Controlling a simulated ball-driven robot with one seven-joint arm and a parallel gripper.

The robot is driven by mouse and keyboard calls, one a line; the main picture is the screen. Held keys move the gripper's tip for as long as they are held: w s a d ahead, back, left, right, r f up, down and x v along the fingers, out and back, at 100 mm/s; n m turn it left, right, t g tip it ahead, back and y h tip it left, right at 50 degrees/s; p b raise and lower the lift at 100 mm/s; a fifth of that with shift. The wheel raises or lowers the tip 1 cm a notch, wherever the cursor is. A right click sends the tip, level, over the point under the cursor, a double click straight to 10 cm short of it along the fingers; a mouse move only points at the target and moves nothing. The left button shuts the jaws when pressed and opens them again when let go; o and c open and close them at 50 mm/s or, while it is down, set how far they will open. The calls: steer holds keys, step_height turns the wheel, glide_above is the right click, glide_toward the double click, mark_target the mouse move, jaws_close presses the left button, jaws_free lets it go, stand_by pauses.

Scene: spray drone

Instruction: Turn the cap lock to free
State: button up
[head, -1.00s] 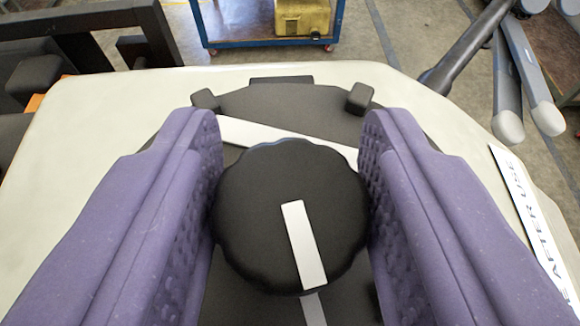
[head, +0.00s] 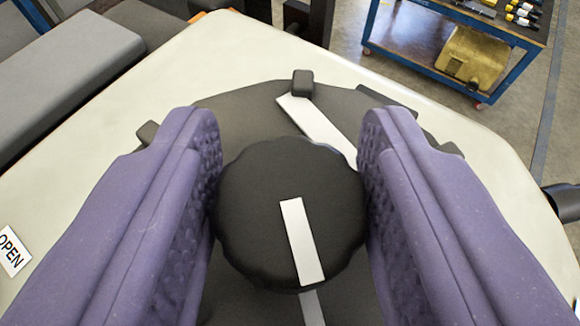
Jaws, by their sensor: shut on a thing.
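The black round cap (head: 290,220) with a scalloped edge fills the middle of the head view. A white stripe (head: 302,240) on its top points down and slightly right. My gripper (head: 290,200) has two purple dimpled fingers, one on each side of the cap, shut on it. Under the cap is a dark plate (head: 250,105) with a white strip (head: 325,128) running up-left from behind the cap. Another pale strip (head: 312,307) shows below the cap, roughly in line with the stripe.
Small black blocks stand at the plate's edge, one at the top (head: 302,82) and one at the left (head: 147,133). The cream body surface (head: 90,130) surrounds the plate. An "OPEN" label (head: 10,250) is at the left. A blue cart (head: 455,50) stands beyond, top right.

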steer(key=shift+f+n+y, duration=0.2)
steer(key=shift+n+y, duration=0.3)
steer(key=shift+y, duration=0.1)
steer(key=o, duration=1)
steer(key=shift+w, duration=0.1)
steer(key=shift+r, duration=0.1)
steer(key=b+v, duration=0.1)
steer(key=v, duration=0.7)
